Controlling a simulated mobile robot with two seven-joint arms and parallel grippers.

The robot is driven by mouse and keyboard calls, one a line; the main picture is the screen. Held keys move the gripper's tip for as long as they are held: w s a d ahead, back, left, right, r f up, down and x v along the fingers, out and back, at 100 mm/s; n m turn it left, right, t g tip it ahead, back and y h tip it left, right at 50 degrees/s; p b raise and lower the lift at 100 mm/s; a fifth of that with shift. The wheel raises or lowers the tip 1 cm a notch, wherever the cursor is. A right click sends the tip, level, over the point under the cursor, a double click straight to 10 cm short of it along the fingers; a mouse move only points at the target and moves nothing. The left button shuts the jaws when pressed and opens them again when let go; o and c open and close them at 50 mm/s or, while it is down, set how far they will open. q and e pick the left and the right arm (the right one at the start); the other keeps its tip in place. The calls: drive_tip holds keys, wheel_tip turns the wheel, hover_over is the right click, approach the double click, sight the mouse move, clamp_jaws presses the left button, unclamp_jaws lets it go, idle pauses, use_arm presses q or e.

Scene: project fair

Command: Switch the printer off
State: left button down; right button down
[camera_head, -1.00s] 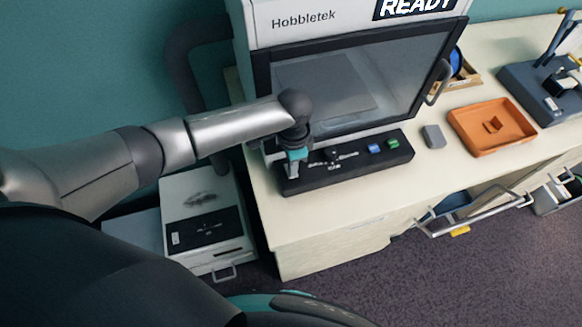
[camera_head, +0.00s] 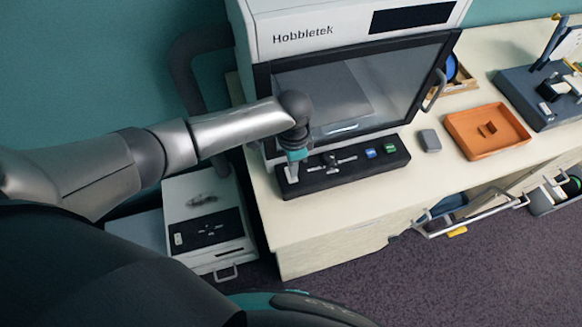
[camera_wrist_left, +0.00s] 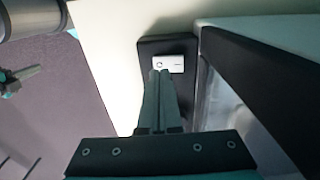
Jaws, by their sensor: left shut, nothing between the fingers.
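The printer (camera_head: 300,32), a white Hobbletek box with a dark-framed glass door, stands on the cream table. Its display (camera_head: 411,17) is dark. The black control panel (camera_head: 345,166) lies in front of it, with a blue button (camera_head: 371,152) and a green button (camera_head: 390,148) at its right. My left gripper (camera_head: 291,176) is shut and empty, pointing down at the panel's left end. In the left wrist view the fingertips (camera_wrist_left: 160,76) are at a white rocker switch (camera_wrist_left: 169,64) and partly cover it; whether they touch it I cannot tell. My right gripper is out of view.
An orange tray (camera_head: 468,145) with a small orange part and a small grey block (camera_head: 430,140) sit right of the panel. Drawers with handles stand open below the table (camera_head: 300,240). A white unit (camera_head: 205,240) stands at lower left.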

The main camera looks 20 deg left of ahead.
use_arm(q)
wheel_tip(320, 180, up, 2)
drive_tip(key=shift+r+p, duration=0.1)
drive_tip(key=shift+p, duration=0.9)
drive_tip(key=shift+r, duration=0.95)
